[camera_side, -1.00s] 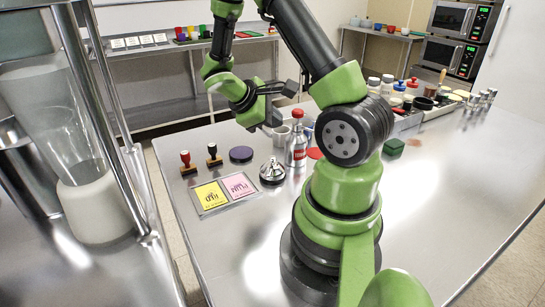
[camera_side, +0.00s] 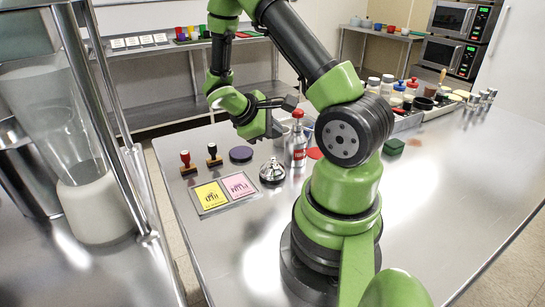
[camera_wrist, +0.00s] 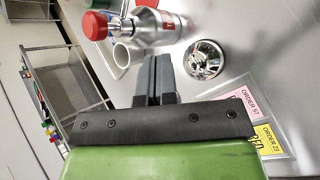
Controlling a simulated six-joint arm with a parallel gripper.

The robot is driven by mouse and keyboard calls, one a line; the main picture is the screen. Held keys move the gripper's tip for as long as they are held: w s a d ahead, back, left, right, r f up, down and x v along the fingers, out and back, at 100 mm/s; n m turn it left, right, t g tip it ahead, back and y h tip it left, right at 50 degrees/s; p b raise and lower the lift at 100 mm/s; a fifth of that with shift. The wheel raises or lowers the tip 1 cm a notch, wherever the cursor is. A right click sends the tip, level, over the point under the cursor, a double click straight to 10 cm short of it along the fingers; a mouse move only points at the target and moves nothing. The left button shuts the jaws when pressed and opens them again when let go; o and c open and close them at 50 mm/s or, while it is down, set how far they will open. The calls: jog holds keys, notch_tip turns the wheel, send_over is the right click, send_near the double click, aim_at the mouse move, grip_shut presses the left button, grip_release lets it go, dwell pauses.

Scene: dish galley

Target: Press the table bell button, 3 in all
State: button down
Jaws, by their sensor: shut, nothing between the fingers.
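The table bell (camera_side: 272,171) is a shiny chrome dome on the steel table, just right of the yellow and pink cards. It also shows in the wrist view (camera_wrist: 204,60), right of my fingers and apart from them. My gripper (camera_wrist: 153,80) is shut and empty, its two dark fingers side by side. In the side view my gripper is above the table, higher than the bell and behind it. I cannot make out its fingertips clearly there.
A silver bottle with a red cap (camera_side: 297,146) stands close right of the bell. The yellow card (camera_side: 210,194) and pink card (camera_side: 238,185) lie in front. A crowded tray is farther right.

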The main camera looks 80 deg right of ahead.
aim_at(273, 158)
jog(key=shift+f, duration=1.8)
jog(key=shift+f, duration=0.1)
dwell(0.6)
jog(key=shift+f, duration=0.3)
jog(key=shift+f, duration=0.5)
dwell(0.6)
jog(key=shift+r, duration=0.95)
jog(key=shift+r, duration=2.5)
dwell(0.7)
